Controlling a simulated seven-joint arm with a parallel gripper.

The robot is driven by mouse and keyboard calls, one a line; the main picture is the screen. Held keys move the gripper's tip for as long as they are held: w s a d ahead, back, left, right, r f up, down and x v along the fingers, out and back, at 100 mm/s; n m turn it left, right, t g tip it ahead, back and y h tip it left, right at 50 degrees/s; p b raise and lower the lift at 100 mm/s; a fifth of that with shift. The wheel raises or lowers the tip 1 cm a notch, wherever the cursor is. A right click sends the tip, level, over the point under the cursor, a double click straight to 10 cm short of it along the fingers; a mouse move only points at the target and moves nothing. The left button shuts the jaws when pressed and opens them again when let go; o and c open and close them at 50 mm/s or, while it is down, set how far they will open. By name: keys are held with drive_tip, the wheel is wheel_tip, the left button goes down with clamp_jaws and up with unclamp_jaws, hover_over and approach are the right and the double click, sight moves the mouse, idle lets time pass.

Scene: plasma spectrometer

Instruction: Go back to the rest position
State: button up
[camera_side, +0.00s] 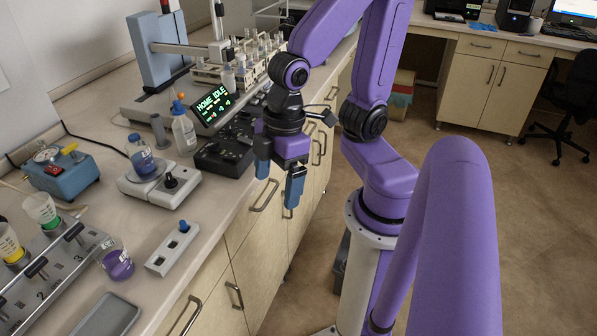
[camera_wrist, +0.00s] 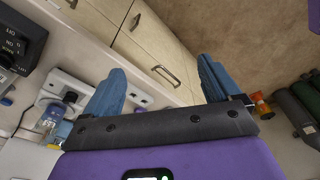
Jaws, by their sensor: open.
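My gripper (camera_side: 278,182) hangs from my purple arm near the bench's front edge, at the middle of the side view. Its two blue fingers are apart with nothing between them. In the wrist view, the open gripper (camera_wrist: 160,88) shows both blue fingers, with cabinet fronts (camera_wrist: 152,40) and floor behind them. The fingers touch nothing that I can see. A small screen (camera_side: 213,103) on the bench reads "HOME IDLE" in green.
On the bench stand a black control box (camera_side: 225,152), a wash bottle (camera_side: 184,130), a white stirrer (camera_side: 160,183) with a blue-liquid flask (camera_side: 140,155), a beaker of purple liquid (camera_side: 117,264), a grey tray (camera_side: 107,316) and a tube rack (camera_side: 208,75). Open floor (camera_side: 540,200) lies right.

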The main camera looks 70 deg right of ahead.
drive_tip(key=shift+n+g+h, duration=0.4)
drive_tip(key=shift+n, duration=0.1)
drive_tip(key=s, duration=0.1)
drive_tip(key=s+d, duration=0.1)
drive_tip(key=s+r, duration=0.1)
drive_tip(key=shift+s+d, duration=0.3)
drive_tip(key=shift+d, duration=0.1)
idle(1.2)
